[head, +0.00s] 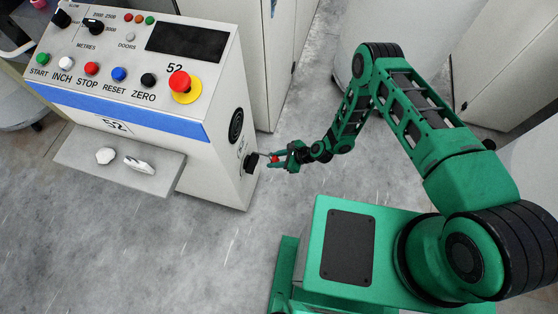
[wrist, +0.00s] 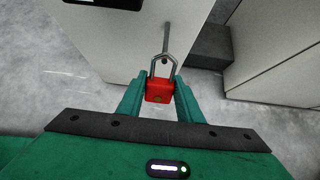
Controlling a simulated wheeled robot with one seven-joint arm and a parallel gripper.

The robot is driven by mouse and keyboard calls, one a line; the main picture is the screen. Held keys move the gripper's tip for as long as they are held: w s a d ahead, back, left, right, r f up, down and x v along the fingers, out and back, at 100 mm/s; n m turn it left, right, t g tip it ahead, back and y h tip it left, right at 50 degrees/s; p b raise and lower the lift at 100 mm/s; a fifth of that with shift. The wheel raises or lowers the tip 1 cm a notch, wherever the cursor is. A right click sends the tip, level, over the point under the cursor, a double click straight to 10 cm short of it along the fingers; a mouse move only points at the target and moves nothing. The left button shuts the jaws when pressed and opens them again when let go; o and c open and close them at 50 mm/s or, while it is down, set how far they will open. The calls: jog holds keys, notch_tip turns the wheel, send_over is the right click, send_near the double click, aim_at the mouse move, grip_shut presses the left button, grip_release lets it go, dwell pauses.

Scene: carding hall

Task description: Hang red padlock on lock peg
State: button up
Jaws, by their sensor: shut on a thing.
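The red padlock (wrist: 159,92) is held between the two green fingers of my gripper (wrist: 159,100), with its grey shackle pointing away from me. In the head view my gripper (head: 277,160) is beside the right side of the control cabinet, and a small red bit of the padlock (head: 275,158) shows at its tips. The thin grey lock peg (wrist: 166,40) sticks out from the cabinet side. In the wrist view its end overlaps the shackle's loop. I cannot tell whether the peg passes through the shackle or only lies in line with it.
The control cabinet (head: 190,90) has buttons, a red emergency stop (head: 179,81) and a front shelf (head: 90,165) bearing two white pieces. A black rotary knob (head: 250,162) sits on its side, close to my gripper. Pale cabinets stand behind. The floor (head: 200,250) in front is clear.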

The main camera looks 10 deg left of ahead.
jog(key=shift+w+a, duration=0.1)
jog(key=shift+a, duration=0.65)
jog(key=shift+a+f, duration=0.45)
jog(key=shift+a, duration=0.15)
jog(key=o, duration=1.2)
jog(key=v, duration=1)
jog(key=shift+d+r, duration=0.2)
jog(key=shift+d, duration=0.05)
